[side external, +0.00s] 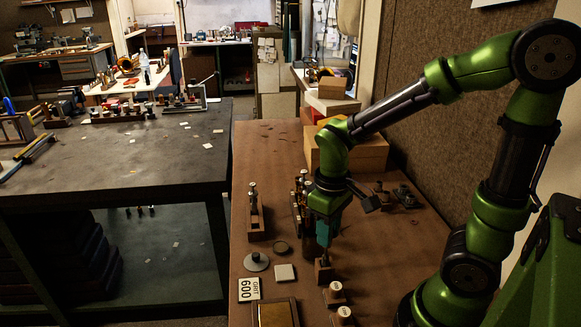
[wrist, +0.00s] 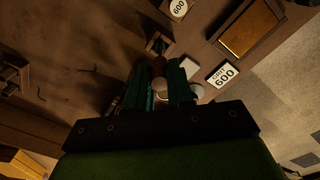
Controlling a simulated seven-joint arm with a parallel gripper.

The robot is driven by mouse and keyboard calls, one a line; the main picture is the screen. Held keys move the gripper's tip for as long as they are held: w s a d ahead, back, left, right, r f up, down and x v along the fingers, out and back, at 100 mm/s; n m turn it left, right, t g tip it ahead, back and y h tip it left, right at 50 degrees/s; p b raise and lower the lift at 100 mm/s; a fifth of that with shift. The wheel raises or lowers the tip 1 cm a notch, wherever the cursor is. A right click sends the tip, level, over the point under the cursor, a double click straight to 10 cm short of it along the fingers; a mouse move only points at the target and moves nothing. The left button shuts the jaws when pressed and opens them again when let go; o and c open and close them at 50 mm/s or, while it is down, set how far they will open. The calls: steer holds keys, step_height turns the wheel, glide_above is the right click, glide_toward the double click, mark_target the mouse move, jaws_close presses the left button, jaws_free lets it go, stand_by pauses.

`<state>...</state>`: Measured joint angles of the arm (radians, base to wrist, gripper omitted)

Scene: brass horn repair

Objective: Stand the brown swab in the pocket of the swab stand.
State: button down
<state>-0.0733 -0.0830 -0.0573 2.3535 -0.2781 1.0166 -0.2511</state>
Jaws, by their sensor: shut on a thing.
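My gripper (side external: 325,243) is shut on the brown swab and points down over the table. In the wrist view the swab (wrist: 158,66) shows as a brown shape between the teal fingers (wrist: 163,88), with a pale round end towards the camera. A small wooden block with a dark opening, which looks like the swab stand (side external: 323,273), is right below the fingers. It also shows just beyond the fingertips in the wrist view (wrist: 158,42). The swab's lower end is over or at the block; I cannot tell whether it is inside the pocket.
Round-topped blocks (side external: 336,291) stand in front of the stand. A GRIT 600 card (side external: 249,289), a brass-coloured plate (side external: 277,313), a pale square (side external: 285,272) and a grey disc (side external: 256,261) lie to the left. A wooden holder (side external: 255,228) stands behind them. Boxes (side external: 345,150) are at the back.

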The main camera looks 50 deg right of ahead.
steer(key=shift+f, duration=1.3)
steer(key=c, duration=0.6)
jaws_free()
steer(key=shift+r, duration=0.1)
steer(key=shift+r, duration=3.4)
steer(key=shift+w+f, duration=0.1)
steer(key=shift+s+a+r+m+t+y, duration=0.45)
steer(key=shift+r+m+t, duration=0.2)
steer(key=shift+r+t, duration=0.65)
steer(key=shift+s+a+r+m+t+y, duration=0.25)
steer(key=shift+a+r+m+t, duration=0.35)
steer(key=shift+r+t, duration=0.7)
steer(key=shift+s+a+r+m+t+y, duration=0.4)
steer(key=shift+r+m+t, duration=0.5)
steer(key=shift+r, duration=0.7)
